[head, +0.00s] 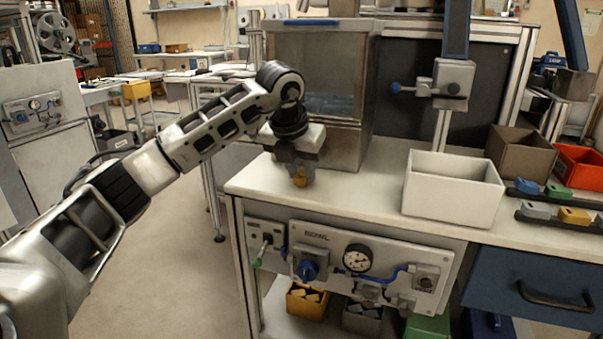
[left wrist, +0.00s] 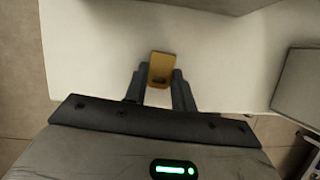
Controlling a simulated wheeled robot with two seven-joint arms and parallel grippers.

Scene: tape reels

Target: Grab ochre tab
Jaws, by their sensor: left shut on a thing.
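My left gripper (head: 300,172) points down over the left end of the white bench top. It is shut on the ochre tab (head: 299,179), which shows below the fingers. In the left wrist view the ochre tab (left wrist: 161,68) sits between the two dark fingers of the left gripper (left wrist: 160,88), over the white surface. I cannot tell whether the tab touches the bench top. My right gripper is not in view.
A white open bin (head: 452,207) stands on the bench (head: 350,205) to the right. A metal cabinet (head: 345,100) rises behind the gripper. Black racks with coloured tabs (head: 560,216) lie at the far right. The bench top between gripper and bin is clear.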

